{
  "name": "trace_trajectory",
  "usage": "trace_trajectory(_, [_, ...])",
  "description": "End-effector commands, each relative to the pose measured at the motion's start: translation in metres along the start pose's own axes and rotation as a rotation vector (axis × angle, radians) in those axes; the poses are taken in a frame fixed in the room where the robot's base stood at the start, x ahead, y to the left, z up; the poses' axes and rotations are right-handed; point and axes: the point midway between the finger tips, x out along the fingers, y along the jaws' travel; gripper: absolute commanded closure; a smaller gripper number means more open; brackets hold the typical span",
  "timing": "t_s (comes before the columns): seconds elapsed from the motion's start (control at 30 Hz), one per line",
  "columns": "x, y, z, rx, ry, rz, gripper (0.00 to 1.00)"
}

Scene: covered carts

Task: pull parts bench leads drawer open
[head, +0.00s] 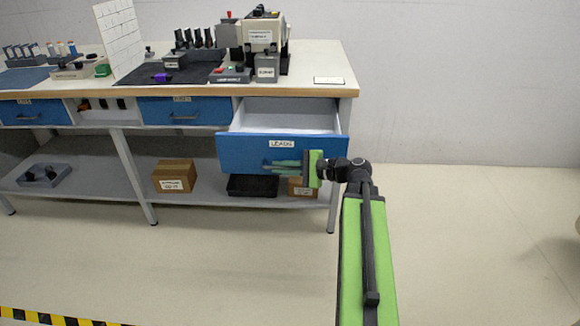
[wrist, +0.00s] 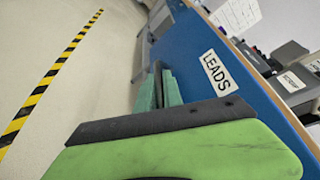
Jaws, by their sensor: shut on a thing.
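The leads drawer (head: 235,152) has a blue front with a white label reading LEADS, at the right end of the parts bench (head: 345,92). It stands pulled out, and its pale, empty-looking inside shows above the front. My gripper (head: 283,166) reaches in from the right and is shut on the drawer's handle, which its fingers mostly hide. In the wrist view the green fingers (wrist: 160,92) lie against the blue drawer front (wrist: 195,75), just left of the LEADS label.
Two other blue drawers, the middle one (head: 185,111) and the left one (head: 35,112), are closed. A cardboard box (head: 174,176) and a black tray (head: 252,187) sit on the lower shelf. Yellow-black tape (head: 60,318) marks the floor at front left.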

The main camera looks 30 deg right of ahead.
Motion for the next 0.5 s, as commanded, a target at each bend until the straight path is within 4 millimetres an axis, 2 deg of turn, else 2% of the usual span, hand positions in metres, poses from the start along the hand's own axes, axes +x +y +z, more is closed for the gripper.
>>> trace_trajectory(0.07, [0.0019, 0.0002, 0.0026, 0.0, -0.008, 0.001, 1.0])
trace_trajectory(0.1, [0.0016, 0.0002, 0.0025, 0.0, -0.008, 0.001, 0.88])
trace_trajectory(0.17, [0.0008, 0.0, 0.0019, 0.0, -0.007, 0.001, 0.8])
trace_trajectory(0.5, [-0.0055, -0.0009, -0.0005, 0.001, -0.001, -0.001, 0.8])
